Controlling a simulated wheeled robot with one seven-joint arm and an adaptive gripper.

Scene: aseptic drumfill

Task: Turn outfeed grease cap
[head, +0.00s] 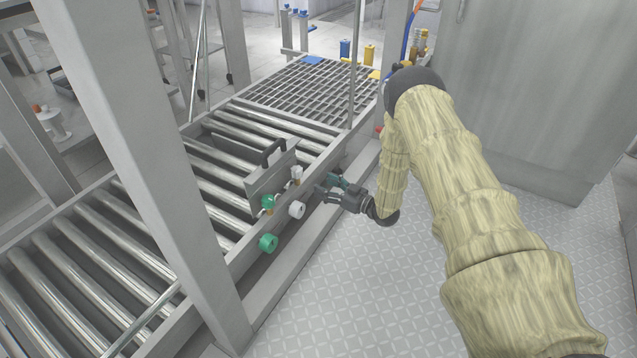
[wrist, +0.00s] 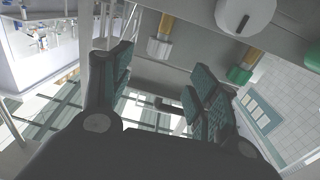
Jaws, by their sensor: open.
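Several round caps sit on the side rail of the roller conveyor in the head view: a white cap (head: 297,210), a smaller white one (head: 296,173), a green cap (head: 268,243) and a smaller green one (head: 267,202). I cannot tell which is the outfeed grease cap. My gripper (head: 328,188) is just right of the caps, apart from them. In the wrist view, its teal-padded fingers (wrist: 160,85) are open with nothing between them. A white slotted cap (wrist: 245,14), a smaller white cap (wrist: 158,48) and a green cap (wrist: 240,75) show beyond the fingers.
The roller conveyor (head: 95,262) runs past a grey upright post (head: 150,150). A grey plate with a black handle (head: 272,152) stands behind the caps. A grey cabinet (head: 540,90) stands at the right. The patterned floor (head: 350,290) in front is clear.

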